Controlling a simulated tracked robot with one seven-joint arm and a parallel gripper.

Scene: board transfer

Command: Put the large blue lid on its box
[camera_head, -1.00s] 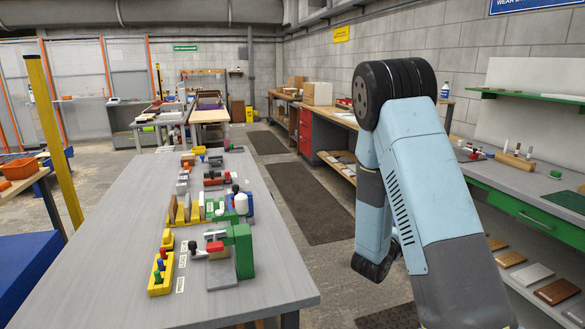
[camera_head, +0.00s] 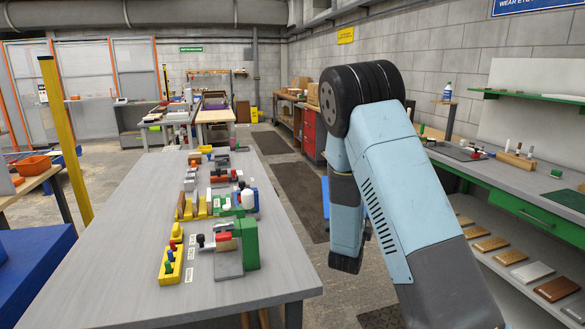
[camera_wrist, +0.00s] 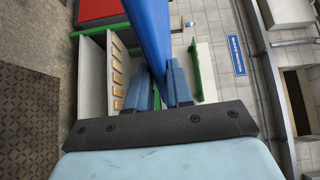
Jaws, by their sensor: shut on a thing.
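My gripper (camera_wrist: 160,88) shows in the wrist view, its two blue fingers shut on a long, flat blue piece (camera_wrist: 149,35), which looks like the large blue lid seen nearly edge-on. The lid runs up out of the picture. In the head view a small strip of the blue lid (camera_head: 325,190) shows just left of my arm; my gripper is hidden behind the arm there. A large blue block-like thing (camera_head: 32,262) stands at the lower left edge of the head view, cut off by the frame. I cannot tell if it is the lid's box.
A grey table (camera_head: 110,300) carries several fixtures, including a green clamp block (camera_head: 250,245) and a yellow peg tray (camera_head: 170,263). A workbench (camera_head: 520,178) with a lower shelf of boards runs along the right. A dark mat (camera_head: 296,187) lies on the floor between.

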